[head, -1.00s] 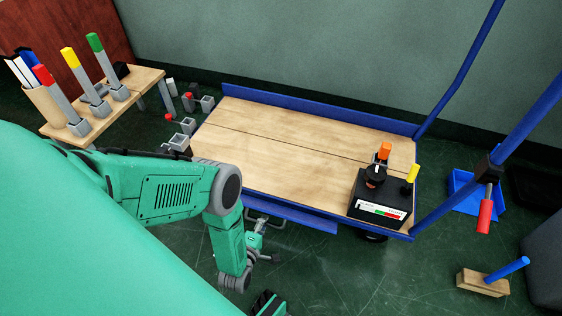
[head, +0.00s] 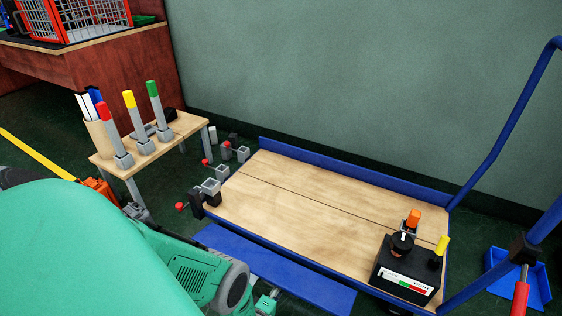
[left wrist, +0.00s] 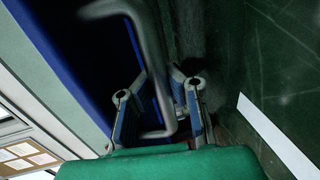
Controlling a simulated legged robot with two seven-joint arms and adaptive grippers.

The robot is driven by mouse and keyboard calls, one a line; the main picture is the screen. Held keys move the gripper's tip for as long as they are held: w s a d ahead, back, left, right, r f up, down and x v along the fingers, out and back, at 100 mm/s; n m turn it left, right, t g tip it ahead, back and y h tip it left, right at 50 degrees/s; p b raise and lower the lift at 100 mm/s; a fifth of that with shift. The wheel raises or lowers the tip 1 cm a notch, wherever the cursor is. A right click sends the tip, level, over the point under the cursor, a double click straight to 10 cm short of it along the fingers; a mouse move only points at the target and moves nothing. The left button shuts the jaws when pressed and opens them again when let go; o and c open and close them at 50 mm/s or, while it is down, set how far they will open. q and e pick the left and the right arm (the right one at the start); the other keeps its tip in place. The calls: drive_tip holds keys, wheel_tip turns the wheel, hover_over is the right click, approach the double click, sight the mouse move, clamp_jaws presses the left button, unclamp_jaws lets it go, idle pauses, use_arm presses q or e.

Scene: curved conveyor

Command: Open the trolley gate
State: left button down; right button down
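The trolley (head: 300,200) has a wooden bed in a blue frame. Its gate, a long blue panel (head: 275,272), lies along the near side, tilted outward with its broad face showing. A grey bar handle (left wrist: 158,85) stands off the blue panel (left wrist: 85,70) in the left wrist view. My left gripper (left wrist: 160,76) has one finger on each side of this bar, and the fingers appear closed on it. In the head view my left arm hides the hand, which falls at the bottom edge. My right gripper is not in view.
A small table (head: 180,135) with coloured-handled tools stands at the left. A blue tray (head: 530,275) lies on the floor right.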

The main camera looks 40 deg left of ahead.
use_arm(q)
drive_tip(key=shift+s+d+f, duration=0.2)
drive_tip(key=shift+s+f, duration=0.35)
drive_tip(key=shift+s, duration=0.05)
drive_tip(key=c, duration=1.5)
unclamp_jaws()
drive_tip(key=shift+c, duration=0.2)
drive_tip(key=shift+w+a+r, duration=0.1)
drive_tip(key=shift+w+r, duration=0.1)
drive_tip(key=v, duration=0.8)
drive_tip(key=shift+f, duration=0.15)
drive_tip(key=shift+c, duration=0.3)
